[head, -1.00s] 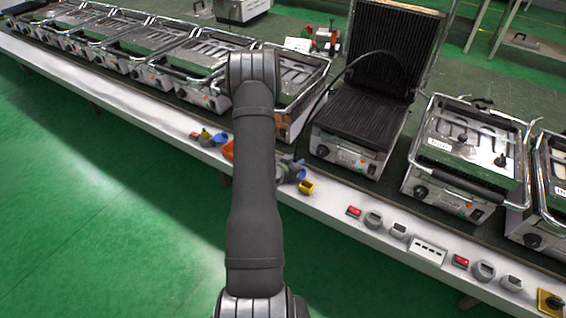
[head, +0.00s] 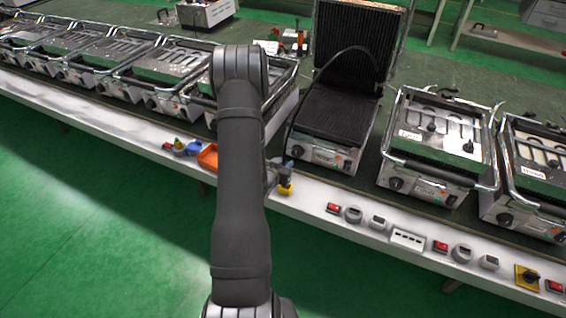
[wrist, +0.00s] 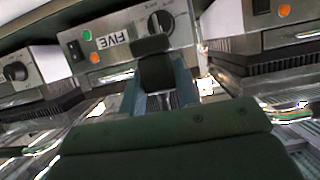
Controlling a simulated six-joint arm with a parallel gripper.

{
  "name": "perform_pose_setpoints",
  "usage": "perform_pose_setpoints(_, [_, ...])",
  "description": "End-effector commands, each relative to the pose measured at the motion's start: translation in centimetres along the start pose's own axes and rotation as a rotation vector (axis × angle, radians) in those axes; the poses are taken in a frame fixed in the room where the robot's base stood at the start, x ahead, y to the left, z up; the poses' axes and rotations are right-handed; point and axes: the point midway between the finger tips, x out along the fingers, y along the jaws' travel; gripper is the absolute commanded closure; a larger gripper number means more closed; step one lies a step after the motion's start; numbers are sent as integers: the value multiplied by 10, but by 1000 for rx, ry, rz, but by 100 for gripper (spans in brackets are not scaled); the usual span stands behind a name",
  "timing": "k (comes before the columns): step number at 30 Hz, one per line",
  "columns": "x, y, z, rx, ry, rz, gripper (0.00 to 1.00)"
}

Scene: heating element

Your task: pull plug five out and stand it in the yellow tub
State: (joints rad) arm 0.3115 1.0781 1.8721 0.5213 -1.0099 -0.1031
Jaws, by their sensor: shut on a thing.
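My gripper (wrist: 156,82) is shut on a dark plug (wrist: 155,70) between its two blue-grey fingers in the wrist view. No number shows on the plug. In the head view my gripper (head: 287,166) is partly hidden behind my arm, just above the small yellow tub (head: 285,189) on the white front ledge. The plug cannot be made out there, and I cannot tell whether it touches the tub.
An orange bin (head: 207,157) and a blue tub (head: 190,148) sit on the ledge left of my arm. An open black grill (head: 325,125) stands behind the yellow tub. Red switches, sockets and a white strip (head: 407,239) line the ledge to the right.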

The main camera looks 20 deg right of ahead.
Motion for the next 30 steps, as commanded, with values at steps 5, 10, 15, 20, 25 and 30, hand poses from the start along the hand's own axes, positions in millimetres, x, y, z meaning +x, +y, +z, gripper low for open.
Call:
perform_pose_setpoints(5, [8, 2, 16, 1, -2, 0, 94])
perform_pose_setpoints(10, [15, 3, 31, 0, -2, 0, 94])
perform_pose_setpoints(15, [20, 4, 42, 1, -2, 1, 94])
perform_pose_setpoints(20, [23, 4, 47, 2, 0, 0, 94])
perform_pose_setpoints(25, [24, 5, 49, 2, 0, 0, 94])
perform_pose_setpoints(30, [24, 5, 49, 2, 0, 0, 94])
